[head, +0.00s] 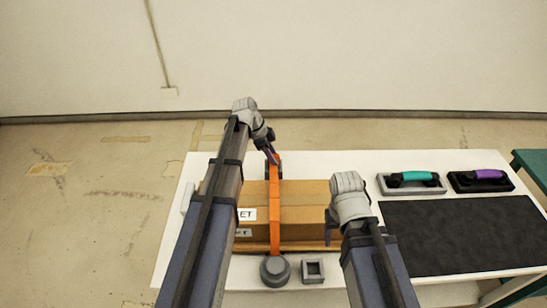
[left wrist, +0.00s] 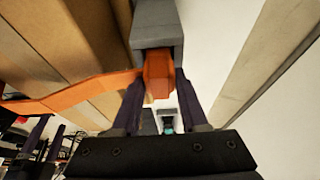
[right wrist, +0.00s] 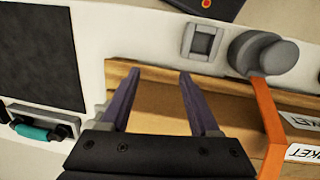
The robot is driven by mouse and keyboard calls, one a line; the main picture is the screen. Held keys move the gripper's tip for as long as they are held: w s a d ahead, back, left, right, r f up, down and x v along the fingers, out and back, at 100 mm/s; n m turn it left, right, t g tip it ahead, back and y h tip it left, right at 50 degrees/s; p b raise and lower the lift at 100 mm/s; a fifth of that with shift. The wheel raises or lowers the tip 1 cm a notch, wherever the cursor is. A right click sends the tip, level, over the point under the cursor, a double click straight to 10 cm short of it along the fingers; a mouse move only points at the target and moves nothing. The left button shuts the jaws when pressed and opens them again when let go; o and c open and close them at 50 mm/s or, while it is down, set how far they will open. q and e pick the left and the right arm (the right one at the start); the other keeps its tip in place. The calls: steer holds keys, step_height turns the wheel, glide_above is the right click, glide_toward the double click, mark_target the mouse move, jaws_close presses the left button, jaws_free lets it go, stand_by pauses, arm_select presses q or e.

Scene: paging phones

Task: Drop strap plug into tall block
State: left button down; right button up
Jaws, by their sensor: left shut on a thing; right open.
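The orange strap (head: 275,215) runs over the cardboard box (head: 305,205) from the grey round reel (head: 275,270) at the front to the box's far side. My left gripper (left wrist: 160,95) is shut on the orange strap plug (left wrist: 157,72) there. A grey block (left wrist: 155,25) with a dark recess is right at the plug's far end in the left wrist view; I cannot tell how deep the plug sits in it. In the head view my left gripper (head: 271,155) hides most of this spot. My right gripper (right wrist: 161,76) is open and empty by the box's near right corner.
A low grey square block with a hole (head: 313,271) stands beside the reel. At the right are a black mat (head: 465,232), a teal-handled tool (head: 411,182) and a purple-handled tool (head: 482,180). White table (head: 345,160) is bare behind the box.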

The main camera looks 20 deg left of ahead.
arm_select(q)
steer(key=shift+f+b, duration=0.4)
steer(key=shift+f, duration=0.1)
steer(key=c, duration=0.7)
jaws_free()
steer(key=shift+r, duration=0.1)
steer(key=p+v, duration=1)
steer(key=v, duration=0.1)
